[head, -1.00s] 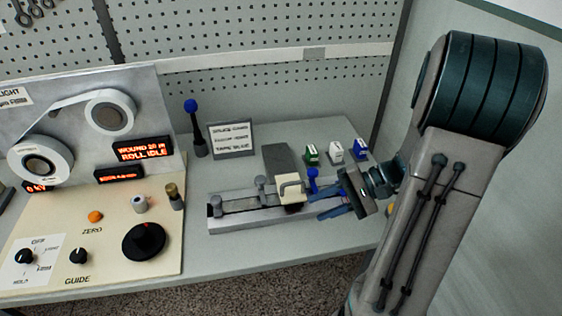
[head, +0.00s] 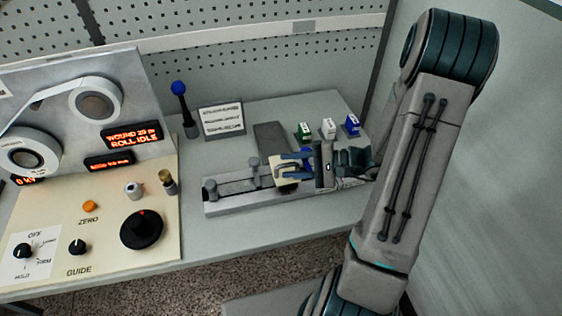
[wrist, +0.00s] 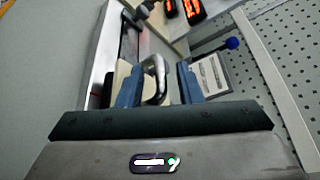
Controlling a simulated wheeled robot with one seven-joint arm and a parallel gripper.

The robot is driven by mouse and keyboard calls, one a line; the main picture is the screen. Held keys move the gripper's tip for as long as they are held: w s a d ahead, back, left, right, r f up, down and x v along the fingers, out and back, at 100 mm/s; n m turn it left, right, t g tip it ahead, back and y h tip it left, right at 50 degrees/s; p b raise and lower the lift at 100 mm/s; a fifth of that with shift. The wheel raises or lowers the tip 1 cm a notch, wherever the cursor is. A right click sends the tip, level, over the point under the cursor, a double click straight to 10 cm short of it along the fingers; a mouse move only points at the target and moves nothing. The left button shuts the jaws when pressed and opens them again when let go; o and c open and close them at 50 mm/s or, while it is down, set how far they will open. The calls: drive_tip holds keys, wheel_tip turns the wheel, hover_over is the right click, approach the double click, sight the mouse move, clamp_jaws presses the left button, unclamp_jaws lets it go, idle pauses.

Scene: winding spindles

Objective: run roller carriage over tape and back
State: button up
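The cream roller carriage (head: 281,181) sits on the grey splice rail (head: 228,207), right of the rail's middle. Its metal loop handle (wrist: 158,72) shows in the wrist view, with a cream part of the carriage (wrist: 122,74) beside it. My gripper (head: 283,165) is at the carriage, reaching in from the right. In the wrist view my gripper (wrist: 160,82) is open, its blue fingers on either side of the handle with visible gaps. The tape under the carriage is hidden.
A machine panel (head: 110,220) with knobs stands at the left. A blue-topped post (head: 185,110) and a sign (head: 222,119) stand behind the rail. Bench space before the rail is clear.

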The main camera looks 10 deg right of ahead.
sight(281, 166)
drive_tip(key=shift+x, duration=1.65)
